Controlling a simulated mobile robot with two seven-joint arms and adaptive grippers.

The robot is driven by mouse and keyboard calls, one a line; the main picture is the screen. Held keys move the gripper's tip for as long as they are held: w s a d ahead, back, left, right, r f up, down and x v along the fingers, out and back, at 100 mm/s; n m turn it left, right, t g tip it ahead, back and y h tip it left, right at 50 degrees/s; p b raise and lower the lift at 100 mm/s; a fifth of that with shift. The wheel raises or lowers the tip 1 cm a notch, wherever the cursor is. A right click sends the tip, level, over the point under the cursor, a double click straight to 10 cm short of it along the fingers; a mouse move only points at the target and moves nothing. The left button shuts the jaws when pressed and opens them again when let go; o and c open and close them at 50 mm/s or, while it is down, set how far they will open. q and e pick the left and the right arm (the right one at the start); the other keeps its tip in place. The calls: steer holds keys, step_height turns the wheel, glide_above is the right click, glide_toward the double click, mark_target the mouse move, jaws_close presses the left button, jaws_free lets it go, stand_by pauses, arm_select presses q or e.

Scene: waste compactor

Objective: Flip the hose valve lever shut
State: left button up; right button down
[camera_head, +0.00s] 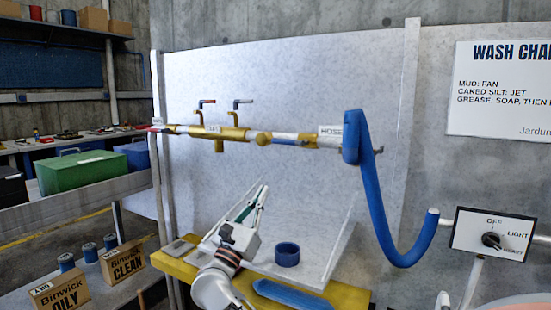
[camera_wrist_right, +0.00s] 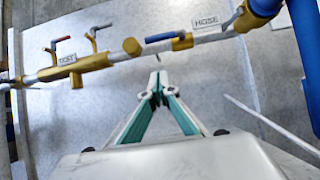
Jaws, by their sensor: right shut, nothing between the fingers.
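The hose valve (camera_wrist_right: 182,42) is a brass body on the pale pipe, left of the HOSE label (camera_wrist_right: 206,22) in the right wrist view. Its blue lever (camera_wrist_right: 163,37) points left, roughly along the pipe. In the head view the right gripper (camera_head: 259,193) points up towards the pipe from below. My left gripper is not in view.
Two upright handles, one red-tipped (camera_head: 207,102) and one grey (camera_head: 243,101), rise from the pipe on the left. A blue hose (camera_head: 375,195) hangs at the right. A blue ring (camera_head: 287,254) sits below the pipe. The panel (camera_head: 310,80) around the pipe is mostly clear.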

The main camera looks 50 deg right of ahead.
mark_target(289, 141)
arm_select(q)
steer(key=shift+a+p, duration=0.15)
steer(key=shift+p, duration=0.35)
arm_select(e)
steer(key=a+r+x, duration=0.1)
steer(key=r+x, duration=0.1)
steer(key=x, duration=1)
steer(key=shift+r, duration=0.4)
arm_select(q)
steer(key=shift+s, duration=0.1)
arm_select(e)
steer(key=shift+s, duration=0.15)
